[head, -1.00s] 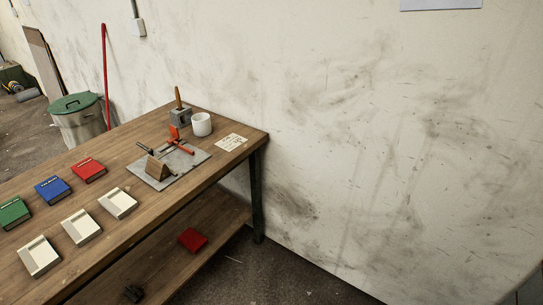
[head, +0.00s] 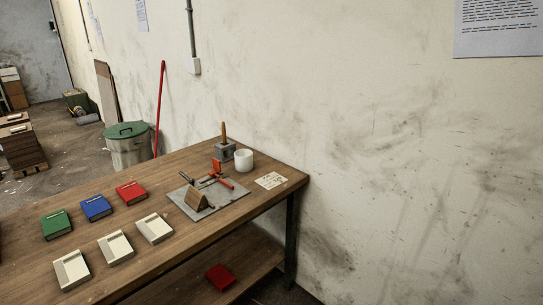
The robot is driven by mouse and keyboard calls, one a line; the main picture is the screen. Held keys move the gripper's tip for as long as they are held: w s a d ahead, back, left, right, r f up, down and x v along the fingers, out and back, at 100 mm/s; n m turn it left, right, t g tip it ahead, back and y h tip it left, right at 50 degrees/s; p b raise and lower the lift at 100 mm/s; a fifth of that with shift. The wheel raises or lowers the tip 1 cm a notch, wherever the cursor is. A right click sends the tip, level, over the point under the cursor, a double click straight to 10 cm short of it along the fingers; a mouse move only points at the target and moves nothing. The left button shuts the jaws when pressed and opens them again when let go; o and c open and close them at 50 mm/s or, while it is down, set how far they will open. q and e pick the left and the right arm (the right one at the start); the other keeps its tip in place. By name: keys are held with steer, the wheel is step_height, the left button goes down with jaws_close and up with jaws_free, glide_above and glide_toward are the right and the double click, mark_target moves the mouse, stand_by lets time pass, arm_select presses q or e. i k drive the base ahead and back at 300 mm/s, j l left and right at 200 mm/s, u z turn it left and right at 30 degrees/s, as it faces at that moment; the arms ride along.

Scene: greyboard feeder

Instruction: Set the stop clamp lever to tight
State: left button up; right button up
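A grey plate (head: 190,213) lies near the right end of the wooden workbench (head: 150,264). On it stand a brown wedge-shaped block (head: 196,199), a red clamp-like part (head: 216,167) with a red bar (head: 227,183), and a dark lever-like handle (head: 186,177). The parts are small, so I cannot tell which one is the stop clamp lever or how it is set. Neither of my grippers is in view.
Green (head: 56,224), blue (head: 96,208) and red (head: 131,192) boxes and several pale trays (head: 115,247) lie on the bench. A white cup (head: 243,160) and a grey block with a wooden handle (head: 224,150) stand behind the plate. A wall closes the right.

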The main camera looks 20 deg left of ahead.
mark_target(191, 182)
steer(key=u, duration=1.3)
steer(key=i+l+z, duration=0.15)
steer(key=i+l, duration=0.4)
